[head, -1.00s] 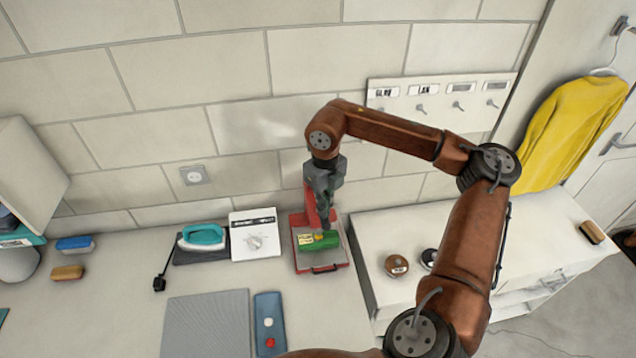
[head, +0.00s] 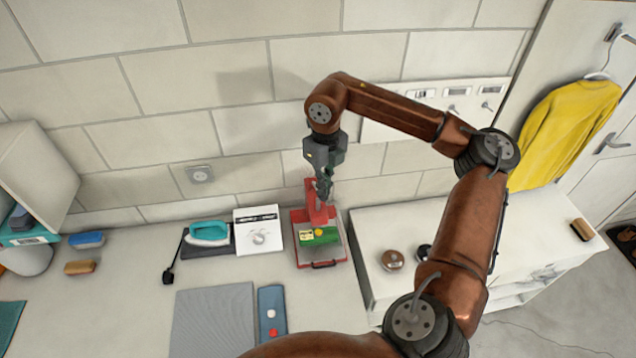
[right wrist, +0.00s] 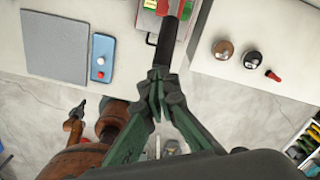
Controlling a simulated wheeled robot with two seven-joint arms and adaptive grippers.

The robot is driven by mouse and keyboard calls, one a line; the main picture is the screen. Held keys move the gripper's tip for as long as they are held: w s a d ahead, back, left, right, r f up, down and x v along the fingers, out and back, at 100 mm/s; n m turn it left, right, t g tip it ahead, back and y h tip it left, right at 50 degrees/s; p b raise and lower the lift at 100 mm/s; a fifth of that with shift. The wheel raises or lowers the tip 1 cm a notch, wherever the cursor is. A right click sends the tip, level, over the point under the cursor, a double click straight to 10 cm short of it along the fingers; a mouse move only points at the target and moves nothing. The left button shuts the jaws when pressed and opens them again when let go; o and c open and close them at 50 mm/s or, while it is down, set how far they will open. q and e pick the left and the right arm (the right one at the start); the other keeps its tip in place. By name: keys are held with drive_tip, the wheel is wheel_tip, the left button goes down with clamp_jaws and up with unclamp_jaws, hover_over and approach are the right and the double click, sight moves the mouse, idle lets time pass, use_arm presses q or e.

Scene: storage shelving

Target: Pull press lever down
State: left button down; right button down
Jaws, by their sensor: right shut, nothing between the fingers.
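The red press (head: 318,207) stands at the right part of the worktop against the wall, with a green and yellow block (head: 318,235) on its base. Its dark lever (right wrist: 165,42) shows in the right wrist view, running from the press toward my fingers. In the head view the lever is mostly hidden by my gripper. My right gripper (head: 325,190) is shut and empty, above the press. In the right wrist view its fingertips (right wrist: 160,78) meet at the lever's near end; I cannot tell whether they touch it.
Left of the press are a white box with a dial (head: 259,232) and a teal iron (head: 208,233). In front lie a grey mat (head: 213,325) and a blue panel with buttons (head: 272,320). A white cabinet (head: 450,235) with round items stands to the right.

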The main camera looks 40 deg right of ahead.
drive_tip(key=shift+r+p, duration=1.35)
drive_tip(key=shift+r, duration=0.85)
